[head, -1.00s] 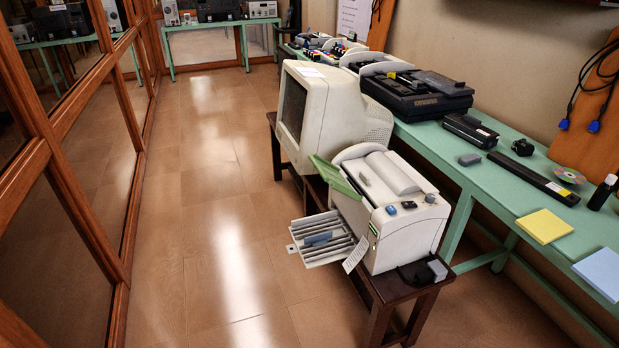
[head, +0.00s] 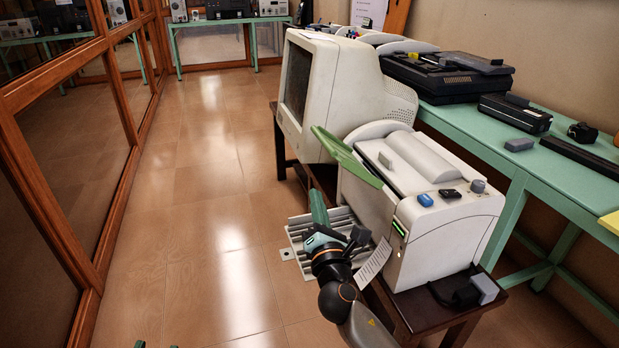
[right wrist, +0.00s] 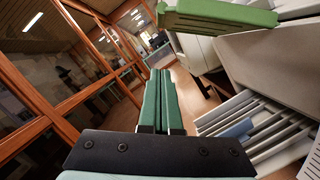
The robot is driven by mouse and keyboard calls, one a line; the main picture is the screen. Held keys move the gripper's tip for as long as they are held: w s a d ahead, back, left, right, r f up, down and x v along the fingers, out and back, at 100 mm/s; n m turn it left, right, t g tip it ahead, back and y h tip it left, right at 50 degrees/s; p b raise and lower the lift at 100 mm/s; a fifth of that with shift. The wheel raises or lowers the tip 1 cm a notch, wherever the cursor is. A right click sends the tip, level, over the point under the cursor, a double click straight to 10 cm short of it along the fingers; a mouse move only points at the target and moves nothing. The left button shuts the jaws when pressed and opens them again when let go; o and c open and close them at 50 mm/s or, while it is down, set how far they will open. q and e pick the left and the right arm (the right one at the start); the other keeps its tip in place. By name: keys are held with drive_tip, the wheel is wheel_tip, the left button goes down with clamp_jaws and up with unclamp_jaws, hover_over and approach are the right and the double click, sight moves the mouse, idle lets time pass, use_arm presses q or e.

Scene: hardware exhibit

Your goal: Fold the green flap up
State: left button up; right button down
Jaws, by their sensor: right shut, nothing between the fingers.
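The green flap (head: 347,155) sticks out from the left side of the white printer (head: 425,195), tilted with its free end raised. It also shows at the top of the right wrist view (right wrist: 218,16). My right gripper (head: 318,196) is shut and empty. It is in front of the printer's left side, over the grey slatted tray, with its fingers pointing toward the flap's free end. In the right wrist view its green fingers (right wrist: 160,82) lie together, below and left of the flap, with a visible gap.
The slatted tray (head: 296,246) juts out below the flap. A paper tag (head: 373,263) hangs at the printer's front corner. A cream monitor (head: 335,95) stands behind the printer on the dark bench (head: 425,305). Open floor lies to the left, up to wood-framed glass panels.

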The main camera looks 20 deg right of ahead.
sight(345, 156)
use_arm(q)
wheel_tip(345, 156, up, 9)
drive_tip(key=s+m+t+h+b, duration=0.1)
drive_tip(key=m+t+h+b, duration=0.1)
drive_tip(key=t+h, duration=0.1)
wheel_tip(345, 156, down, 9)
drive_tip(key=w+n+g+y+p, duration=0.1)
drive_tip(key=n+g+y+p, duration=0.1)
drive_tip(key=g+y, duration=0.1)
drive_tip(key=shift+r, duration=0.15)
use_arm(e)
drive_tip(key=w+d+r, duration=0.4)
drive_tip(key=w+r, duration=0.1)
drive_tip(key=w, duration=0.4)
drive_tip(key=shift+w, duration=0.15)
